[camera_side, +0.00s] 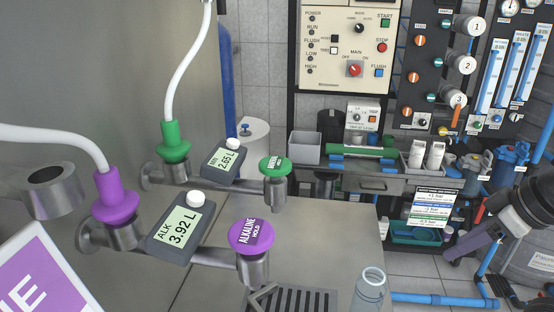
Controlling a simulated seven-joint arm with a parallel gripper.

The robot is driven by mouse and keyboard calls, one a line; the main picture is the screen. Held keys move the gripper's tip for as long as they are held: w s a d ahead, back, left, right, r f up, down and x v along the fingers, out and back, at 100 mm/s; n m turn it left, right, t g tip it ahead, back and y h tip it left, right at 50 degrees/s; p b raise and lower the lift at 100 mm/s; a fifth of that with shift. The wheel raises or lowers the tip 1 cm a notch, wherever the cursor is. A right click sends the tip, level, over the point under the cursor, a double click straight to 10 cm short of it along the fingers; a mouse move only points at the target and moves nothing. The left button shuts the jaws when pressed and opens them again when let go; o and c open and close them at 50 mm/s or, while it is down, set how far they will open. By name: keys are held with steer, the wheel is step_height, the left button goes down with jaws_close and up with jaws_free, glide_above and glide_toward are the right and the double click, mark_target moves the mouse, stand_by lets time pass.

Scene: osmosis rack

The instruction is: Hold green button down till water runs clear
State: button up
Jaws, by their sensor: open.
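The green button (275,163) is a round cap with white lettering on top of the rear metal tap. Its small dark display (223,160) shows a number in L that is too small to read surely. No water stream can be made out under this tap. A purple button (251,235) marked ALKALINE HOLD sits on the nearer tap, whose display (179,228) reads 3.92 L. My gripper (456,252) is at the right edge, open, with grey-purple fingers pointing left. It is well apart from both buttons, and part of it is hard to make out.
A clear bottle (368,292) stands at the bottom, right of the purple tap. A control panel (345,45) and a rack of valves and flow meters stand behind. A drain grate (292,301) lies below the purple tap. Bare counter (330,230) lies right of the taps.

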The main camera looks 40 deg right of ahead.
steer(key=c, duration=0.4)
steer(key=shift+a+r+n, duration=0.15)
steer(key=shift+n, duration=0.25)
steer(key=shift+c, duration=1.2)
steer(key=w+a+r+n+y, duration=0.1)
steer(key=w+a+r+n, duration=0.1)
steer(key=r, duration=0.4)
steer(key=w+a+r+n+t+y, duration=0.1)
steer(key=w+a+r, duration=0.2)
steer(key=r, duration=0.3)
steer(key=w+a+r+n+y, duration=0.1)
steer(key=w+a+r+n, duration=0.1)
steer(key=w+r, duration=0.3)
steer(key=shift+w+a+r+n+y, duration=0.1)
steer(key=shift+a+r+n+y, duration=0.1)
steer(key=shift+r, duration=0.3)
steer(key=shift+a+r+n+y, duration=0.1)
steer(key=shift+a+r+y, duration=0.1)
steer(key=shift+r, duration=0.25)
jaws_close()
steer(key=w+a+r+n+y, duration=0.2)
steer(key=w+a+r, duration=0.4)
steer(key=w+a, duration=0.1)
steer(key=shift+w+a+n+y, duration=0.15)
steer(key=shift+w+n+y, duration=0.15)
steer(key=shift+w, duration=0.2)
